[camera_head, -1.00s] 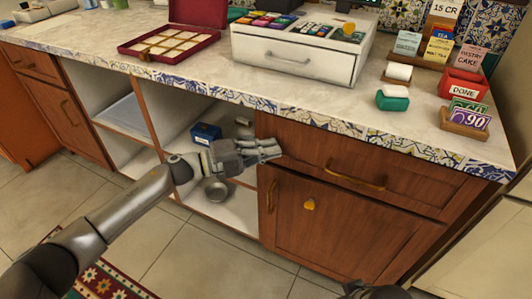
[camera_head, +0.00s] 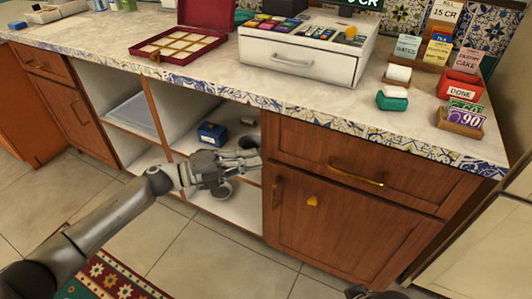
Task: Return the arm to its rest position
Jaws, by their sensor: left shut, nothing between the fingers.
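My left gripper (camera_head: 246,160) is in the camera_head view, in front of the open cupboard shelves under the counter. Its fingers are together and point right, with nothing held between them. My left arm comes in from the lower left.
A blue box (camera_head: 211,134) stands in the open cupboard. A wooden drawer (camera_head: 360,172) and cupboard door (camera_head: 345,225) are shut to the right. The counter (camera_head: 330,110) bears a white drawer unit (camera_head: 300,60) and a red box (camera_head: 180,45). A patterned rug (camera_head: 115,281) lies below.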

